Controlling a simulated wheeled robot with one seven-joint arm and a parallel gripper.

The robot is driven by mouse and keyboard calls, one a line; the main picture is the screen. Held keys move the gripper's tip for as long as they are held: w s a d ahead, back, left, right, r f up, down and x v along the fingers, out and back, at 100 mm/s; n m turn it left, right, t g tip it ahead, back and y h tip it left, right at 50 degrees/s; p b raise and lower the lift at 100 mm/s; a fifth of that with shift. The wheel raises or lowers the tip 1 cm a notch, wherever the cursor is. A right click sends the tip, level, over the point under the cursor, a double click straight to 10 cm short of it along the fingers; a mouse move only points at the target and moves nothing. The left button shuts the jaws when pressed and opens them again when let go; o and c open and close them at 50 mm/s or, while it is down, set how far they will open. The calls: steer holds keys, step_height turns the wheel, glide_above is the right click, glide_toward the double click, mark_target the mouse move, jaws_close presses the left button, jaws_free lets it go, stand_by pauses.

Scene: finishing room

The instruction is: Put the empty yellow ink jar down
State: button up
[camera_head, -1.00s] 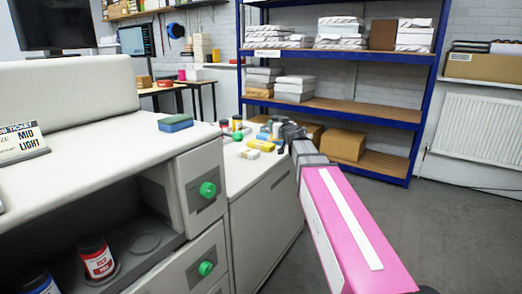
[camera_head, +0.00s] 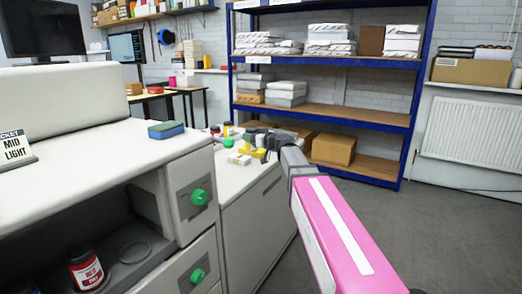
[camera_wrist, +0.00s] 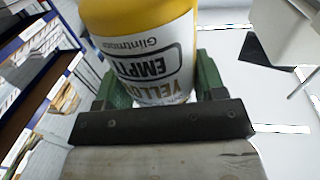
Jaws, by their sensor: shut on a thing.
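The yellow ink jar (camera_wrist: 140,20) fills the top middle of the wrist view. It is yellow with a white label reading "YELLOW", "EMPTY" and "Glintmoor", upside down in that view. My gripper (camera_wrist: 157,88) is shut on it, with a green finger on each side. In the head view my gripper (camera_head: 258,142) is small and dark, at the far end of my pink arm, over or close to the low cabinet top (camera_head: 228,176). Among the small things there, I cannot clearly tell the held jar apart.
Several small jars and blocks crowd the cabinet top, including a red jar (camera_head: 215,131). A red-labelled jar (camera_head: 86,271) stands in the open bay at left, beside an empty round recess (camera_head: 135,252). A blue-green sponge (camera_head: 166,130) lies on the white counter (camera_head: 90,157). Blue shelving (camera_head: 408,120) stands behind.

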steer(key=shift+w+d+f, duration=0.4)
steer(key=shift+d+f, duration=0.35)
steer(key=shift+f, duration=0.4)
steer(key=shift+w+d+f, duration=0.35)
steer(key=shift+d+f, duration=0.45)
steer(key=shift+f, duration=0.4)
steer(key=shift+w+d+f, duration=0.4)
steer(key=shift+d+f, duration=0.35)
steer(key=shift+f, duration=0.4)
steer(key=shift+f, duration=0.15)
steer(key=o, duration=1)
steer(key=shift+c, duration=0.2)
steer(key=shift+s+d, duration=0.15)
steer(key=shift+s, duration=0.05)
steer(key=v, duration=1.1)
steer(key=shift+s, duration=0.25)
